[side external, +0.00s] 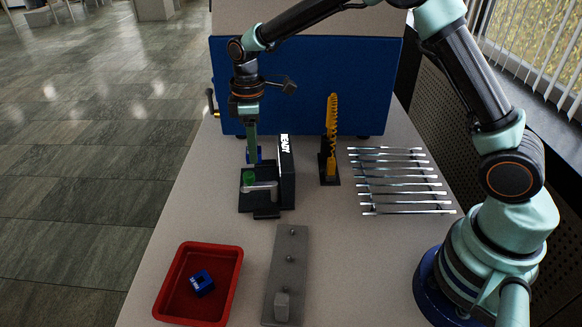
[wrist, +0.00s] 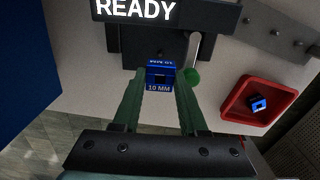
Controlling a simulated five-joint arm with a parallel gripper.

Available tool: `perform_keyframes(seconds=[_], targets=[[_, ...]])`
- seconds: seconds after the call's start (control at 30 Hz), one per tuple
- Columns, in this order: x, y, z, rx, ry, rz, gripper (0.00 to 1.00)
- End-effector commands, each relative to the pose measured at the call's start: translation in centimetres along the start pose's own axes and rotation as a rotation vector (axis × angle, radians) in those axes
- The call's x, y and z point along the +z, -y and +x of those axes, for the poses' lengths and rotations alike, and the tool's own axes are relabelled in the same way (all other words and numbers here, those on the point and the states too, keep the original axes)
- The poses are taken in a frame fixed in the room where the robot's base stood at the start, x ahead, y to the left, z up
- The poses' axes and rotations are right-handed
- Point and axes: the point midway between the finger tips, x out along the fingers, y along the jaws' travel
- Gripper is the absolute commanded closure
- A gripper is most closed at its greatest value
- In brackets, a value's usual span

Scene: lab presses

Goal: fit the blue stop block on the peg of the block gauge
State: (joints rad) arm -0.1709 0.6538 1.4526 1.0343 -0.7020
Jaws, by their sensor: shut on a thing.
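My gripper (side external: 252,148) points down at the back left of a black device with a READY display (side external: 287,170), which I take for the block gauge. In the wrist view my gripper (wrist: 160,82) is shut on a blue stop block (wrist: 160,86) marked 10 MM, with a dark hole in it. The held block (side external: 259,156) is partly hidden behind the finger and gauge in the side view. The gauge (wrist: 128,45) is close beyond the block; I cannot tell whether they touch. Its peg is not clearly visible. A second blue block (side external: 202,283) lies in the red tray (side external: 163,290).
The gauge has a lever with a green knob (wrist: 193,76). A grey plate (side external: 287,245) with studs and a grey block, a yellow toothed stand (side external: 332,140) and several metal rods (side external: 395,175) occupy the table. A blue panel (side external: 300,65) stands behind.

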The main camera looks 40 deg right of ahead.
Motion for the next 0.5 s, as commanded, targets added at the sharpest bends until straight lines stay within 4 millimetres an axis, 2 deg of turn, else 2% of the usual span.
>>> perform_keyframes(seconds=[0.33, 0.5], targets=[[-0.02, -0.01, 0.11, 0.0, 0.0, 0.0, 1.0], [0.01, 0.01, 0.83, -0.002, 0.002, 0.0, 1.0]])
